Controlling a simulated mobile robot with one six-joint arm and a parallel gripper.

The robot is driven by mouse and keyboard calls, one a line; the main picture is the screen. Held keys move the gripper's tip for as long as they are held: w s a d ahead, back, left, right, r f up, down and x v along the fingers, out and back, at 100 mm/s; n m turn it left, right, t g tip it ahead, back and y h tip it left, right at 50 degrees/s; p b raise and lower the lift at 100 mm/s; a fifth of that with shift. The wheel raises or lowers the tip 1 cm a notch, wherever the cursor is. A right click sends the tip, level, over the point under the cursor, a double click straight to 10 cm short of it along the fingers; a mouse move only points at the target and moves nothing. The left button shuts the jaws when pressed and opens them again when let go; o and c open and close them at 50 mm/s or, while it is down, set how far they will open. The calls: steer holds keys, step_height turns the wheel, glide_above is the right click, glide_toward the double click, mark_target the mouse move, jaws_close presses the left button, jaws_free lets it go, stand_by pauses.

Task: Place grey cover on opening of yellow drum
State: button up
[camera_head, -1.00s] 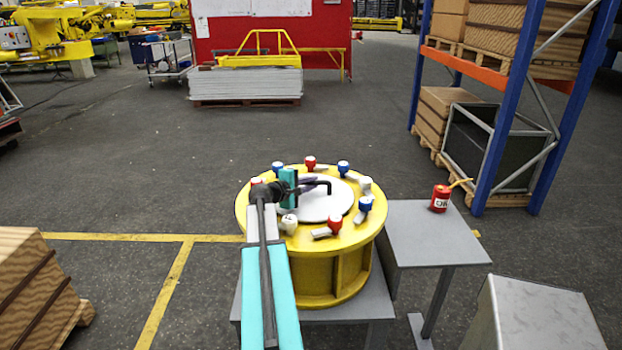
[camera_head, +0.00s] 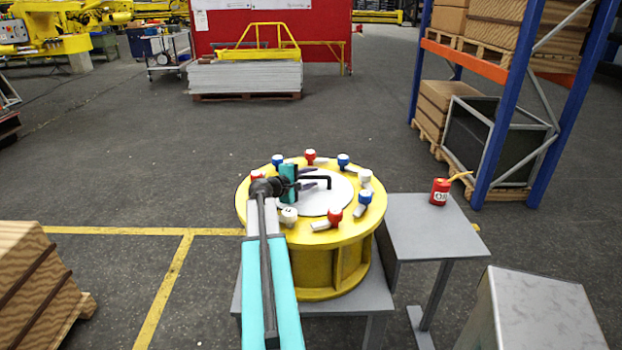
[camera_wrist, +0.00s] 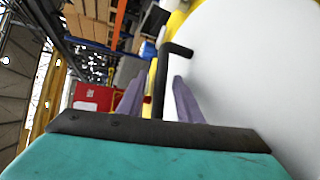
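The grey cover (camera_head: 335,201), a pale flat disc with a black bent handle (camera_head: 328,181), lies on top of the yellow drum (camera_head: 318,268), over the middle where the opening would be. The opening itself is hidden. My gripper (camera_head: 309,178) is at the handle, above the cover. In the wrist view, the two purple-grey fingers of my gripper (camera_wrist: 157,98) stand apart, with the black handle (camera_wrist: 161,85) between them and gaps on both sides. The cover (camera_wrist: 255,70) fills the right of that view.
Several red, blue and white clamps ring the drum top, including a red one (camera_head: 335,215) close to the cover's edge. A grey side table (camera_head: 415,225) holds a red can (camera_head: 439,192). A metal box (camera_head: 535,310) and a wooden crate (camera_head: 35,285) stand in front.

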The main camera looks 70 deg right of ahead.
steer(key=shift+r, duration=0.1)
steer(key=b+v, duration=0.2)
steer(key=v, duration=0.9)
steer(key=shift+a, duration=0.1)
steer(key=shift+w+a, duration=0.15)
steer(key=shift+a, duration=0.2)
steer(key=shift+r, duration=0.1)
